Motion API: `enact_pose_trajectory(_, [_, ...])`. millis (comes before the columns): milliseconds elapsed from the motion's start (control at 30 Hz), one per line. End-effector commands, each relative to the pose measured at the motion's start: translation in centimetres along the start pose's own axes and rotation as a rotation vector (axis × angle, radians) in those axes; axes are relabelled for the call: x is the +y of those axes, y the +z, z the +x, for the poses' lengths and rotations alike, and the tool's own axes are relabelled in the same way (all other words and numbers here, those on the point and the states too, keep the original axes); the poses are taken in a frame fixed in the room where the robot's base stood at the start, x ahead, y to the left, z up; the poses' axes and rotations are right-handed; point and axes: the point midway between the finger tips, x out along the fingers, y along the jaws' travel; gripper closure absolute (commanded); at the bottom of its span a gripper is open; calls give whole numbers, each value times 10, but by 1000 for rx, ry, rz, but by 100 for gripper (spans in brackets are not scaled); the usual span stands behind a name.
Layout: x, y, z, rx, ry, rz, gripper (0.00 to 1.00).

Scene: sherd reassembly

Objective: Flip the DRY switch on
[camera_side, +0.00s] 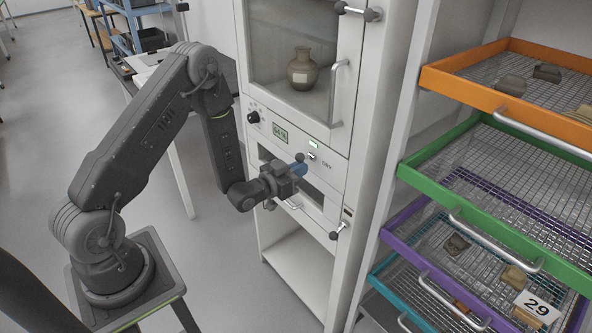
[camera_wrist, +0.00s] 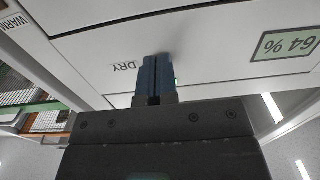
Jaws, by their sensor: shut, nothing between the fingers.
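The DRY switch (camera_side: 311,156) is a small light-coloured part on the white cabinet's front panel, left of its DRY label (camera_side: 327,165). In the wrist view my gripper (camera_wrist: 157,60) points at the panel beside the upside-down DRY label (camera_wrist: 125,66). There the fingers hide the switch. I cannot tell whether they touch it or which way it is set.
The cabinet panel also has a black knob (camera_side: 253,117) and a 64% display (camera_side: 280,132). Above is a glass door with a metal handle (camera_side: 338,93), and a vase (camera_side: 302,70) stands behind it. Coloured mesh trays, including a green one (camera_side: 440,150), jut out at right.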

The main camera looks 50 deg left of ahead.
Motion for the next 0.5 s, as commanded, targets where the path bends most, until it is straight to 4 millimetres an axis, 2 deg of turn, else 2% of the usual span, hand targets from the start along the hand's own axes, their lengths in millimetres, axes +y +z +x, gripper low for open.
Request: enact_pose_trajectory(500, [0,0,-30,-1,-1,0,100])
